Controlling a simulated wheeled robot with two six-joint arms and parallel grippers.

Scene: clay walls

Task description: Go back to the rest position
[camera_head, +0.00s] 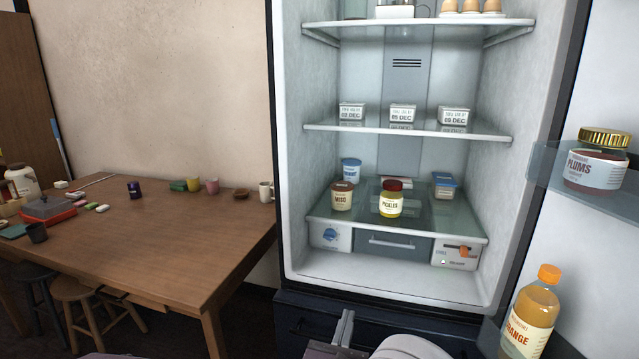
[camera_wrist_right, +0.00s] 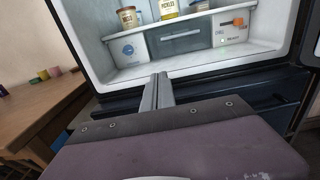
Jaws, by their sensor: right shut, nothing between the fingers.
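My right gripper (camera_head: 345,326) is at the bottom middle of the head view, in front of the open fridge (camera_head: 290,170) and below its lowest shelf. In the right wrist view the gripper (camera_wrist_right: 158,90) has its two fingers together with nothing between them. It is outside the fridge, apart from the shelves and jars. My left gripper does not show in either view.
The fridge door stands open at the right, holding a plums jar (camera_head: 597,160) and an orange bottle (camera_head: 533,310). A pickles jar (camera_head: 391,200) and a miso jar (camera_head: 342,196) stand on the low glass shelf. A wooden table (camera_head: 150,250) with cups is at the left, stools beneath.

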